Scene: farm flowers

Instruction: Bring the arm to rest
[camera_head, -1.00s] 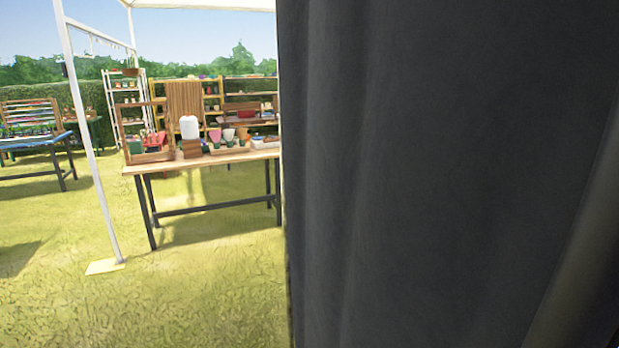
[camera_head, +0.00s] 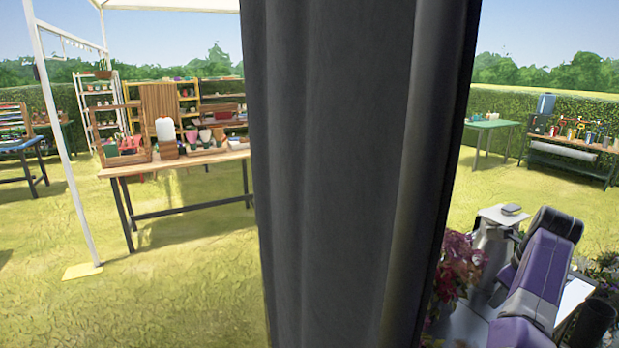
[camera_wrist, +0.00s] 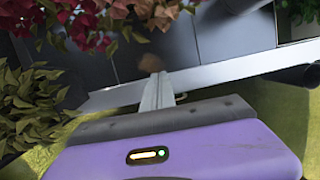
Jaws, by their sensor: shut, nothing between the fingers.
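My arm, purple and dark grey, shows folded at the lower right of the head view, above a pale surface and close to flowers. My gripper (camera_wrist: 158,90) shows in the wrist view as two slim silver fingers pressed together beyond a purple housing with a small light. The fingers hold nothing. They point toward grey panels with a pale metal edge. Dark red flowers (camera_wrist: 85,25) and green leaves lie close to the left of the fingers. In the head view the fingertips cannot be made out.
A tall dark curtain (camera_head: 330,180) stands very near and blocks the middle of the head view. A wooden table (camera_head: 180,163) with pots and crates stands on grass at left. A white tent pole (camera_head: 65,160) is left of it. A green table (camera_head: 493,124) stands back right.

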